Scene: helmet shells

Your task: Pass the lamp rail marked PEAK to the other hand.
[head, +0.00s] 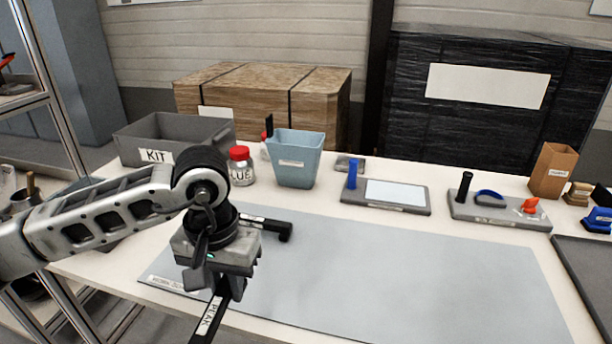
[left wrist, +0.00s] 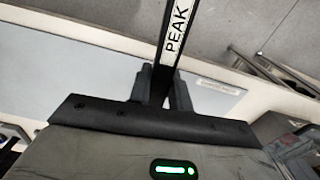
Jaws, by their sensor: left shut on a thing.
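The lamp rail marked PEAK (head: 209,321) is a thin black bar with a white label. My left gripper (head: 224,284) is shut on it near the table's front edge, and the rail slants down toward the bottom of the head view. In the left wrist view the rail (left wrist: 177,38) stands between the two dark fingers (left wrist: 160,88), with its PEAK label clear of them. The rail's lower end is cut off in the head view. My right gripper is not in view.
A grey mat (head: 400,275) covers the table front, mostly bare. Another black labelled rail (head: 284,230) lies on it behind my left gripper. Behind stand a KIT bin (head: 130,146), a GLUE jar (head: 241,172), a blue bin (head: 296,150) and two grey fixtures (head: 385,208) (head: 500,222).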

